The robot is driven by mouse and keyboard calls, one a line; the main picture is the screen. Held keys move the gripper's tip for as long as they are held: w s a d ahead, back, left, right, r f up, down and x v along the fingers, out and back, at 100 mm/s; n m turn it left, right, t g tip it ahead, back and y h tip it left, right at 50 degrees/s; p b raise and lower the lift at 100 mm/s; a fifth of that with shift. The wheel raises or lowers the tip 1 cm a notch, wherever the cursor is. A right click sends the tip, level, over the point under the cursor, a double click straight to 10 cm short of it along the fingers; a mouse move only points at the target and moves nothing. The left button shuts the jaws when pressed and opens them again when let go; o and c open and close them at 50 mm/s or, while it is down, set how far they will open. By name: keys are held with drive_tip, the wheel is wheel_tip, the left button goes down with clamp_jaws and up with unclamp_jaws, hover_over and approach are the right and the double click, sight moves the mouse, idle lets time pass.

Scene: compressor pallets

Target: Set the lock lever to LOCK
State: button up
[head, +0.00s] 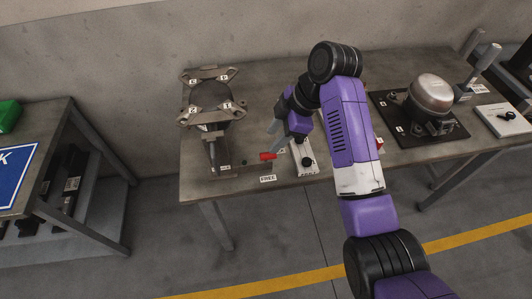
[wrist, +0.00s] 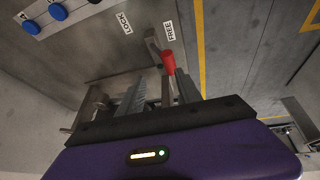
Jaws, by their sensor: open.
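The lock lever has a red grip (head: 267,156) and sits near the front edge of the bench. Its red grip (wrist: 168,62) shows in the wrist view close to the FREE label (wrist: 169,31). The LOCK label (wrist: 124,22) lies to the left there, farther from the grip. The FREE label (head: 268,178) also shows in the head view, just in front of the grip. My gripper (head: 274,138) is open and just behind the red grip. In the wrist view its fingers (wrist: 157,85) point toward the lever; I cannot tell whether they touch it.
A clamped compressor fixture (head: 212,110) stands left of my gripper. A white panel with a black knob (head: 304,158) is close on the right, partly hidden by my arm. A metal compressor (head: 432,95) sits on a dark pallet farther right. Blue buttons (wrist: 58,11) show upper left in the wrist view.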

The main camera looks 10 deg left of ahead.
sight(268, 155)
drive_tip(key=shift+s+d+r+n+g, duration=0.1)
drive_tip(key=shift+s+d+n+g, duration=0.05)
drive_tip(key=shift+s+n+g, duration=0.45)
drive_tip(key=shift+s+f, duration=0.15)
drive_tip(key=shift+f, duration=0.15)
drive_tip(key=shift+p+x, duration=0.85)
drive_tip(key=shift+x, duration=2.65)
clamp_jaws()
drive_tip(key=shift+d+f, duration=0.15)
